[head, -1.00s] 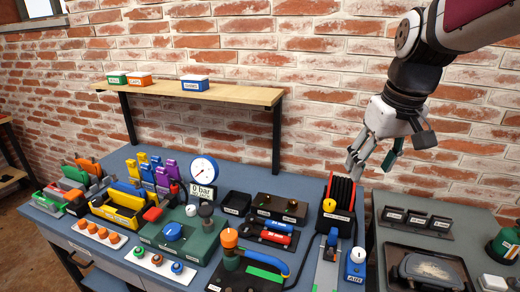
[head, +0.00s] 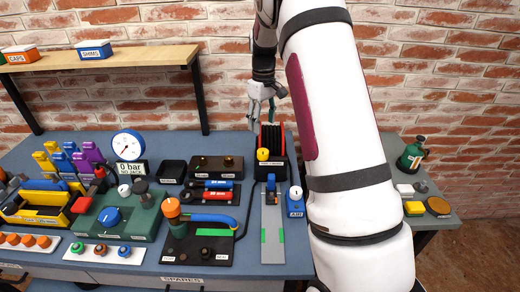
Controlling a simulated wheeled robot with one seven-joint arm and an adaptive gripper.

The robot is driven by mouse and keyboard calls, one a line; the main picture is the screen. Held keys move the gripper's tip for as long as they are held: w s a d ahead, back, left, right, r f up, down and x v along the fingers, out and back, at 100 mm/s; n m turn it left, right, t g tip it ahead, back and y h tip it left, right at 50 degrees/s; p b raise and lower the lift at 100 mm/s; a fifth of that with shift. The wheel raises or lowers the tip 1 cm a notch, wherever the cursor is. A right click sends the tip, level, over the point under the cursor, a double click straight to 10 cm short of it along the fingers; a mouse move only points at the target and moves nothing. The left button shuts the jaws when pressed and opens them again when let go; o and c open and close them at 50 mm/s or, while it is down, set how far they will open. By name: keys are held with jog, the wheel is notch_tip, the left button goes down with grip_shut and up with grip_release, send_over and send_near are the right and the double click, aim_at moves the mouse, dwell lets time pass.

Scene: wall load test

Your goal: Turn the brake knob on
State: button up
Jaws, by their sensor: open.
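A yellow knob (head: 263,154) sits on the front of a black ribbed unit with red edges (head: 278,140). The label under it is too small to read, so I cannot tell for sure that this is the brake knob. A blue box marked AIR (head: 296,208) with a blue and white knob stands just to its right. My gripper (head: 262,118) is open and empty, pointing down just above and behind the black unit's top. It is apart from the yellow knob, and my arm partly hides the wrist.
A flat grey rail with green patches (head: 271,240) lies in front of the black unit. To the left are a green panel with a blue knob (head: 110,216), a pressure gauge (head: 128,144) and an orange-topped fixture (head: 172,210). A wooden shelf (head: 140,56) sticks out above left. My arm covers the right.

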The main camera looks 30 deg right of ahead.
aim_at(263, 151)
notch_tip(263, 151, down, 12)
jog(key=shift+r+p, duration=0.1)
jog(key=shift+p, duration=0.8)
jog(key=shift+c, duration=0.5)
jog(key=c, duration=1.1)
